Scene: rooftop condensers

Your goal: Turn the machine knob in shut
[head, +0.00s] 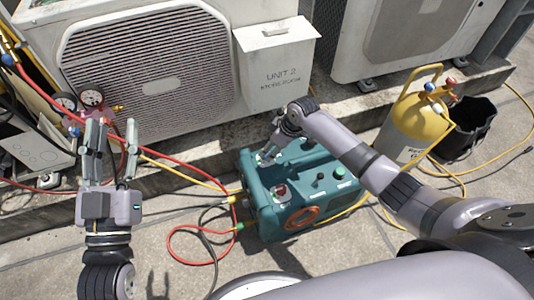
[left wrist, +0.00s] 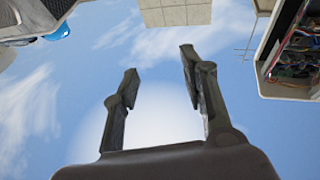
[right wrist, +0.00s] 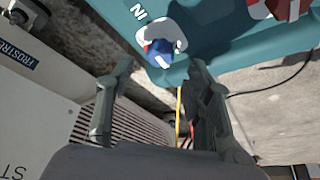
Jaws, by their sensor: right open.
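The teal machine (head: 262,222) stands on the ground in the middle of the head view. In the right wrist view, a knob with a blue grip (right wrist: 160,52) on a white and red dial sits beside the letters "IN" on the machine (right wrist: 222,35). My right gripper (head: 266,156) is open over the machine's far left corner. In the right wrist view its fingertips (right wrist: 160,72) are apart, with the knob just beyond the gap between them. In the head view the gripper mostly hides this knob. My left gripper (head: 113,130) is open and empty, pointing up, left of the machine.
A red knob (head: 281,190) on a white dial is nearer the front of the machine. Red and yellow hoses (head: 182,172) join its left side. A yellow cylinder (head: 412,125) and black bucket (head: 472,130) stand at right.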

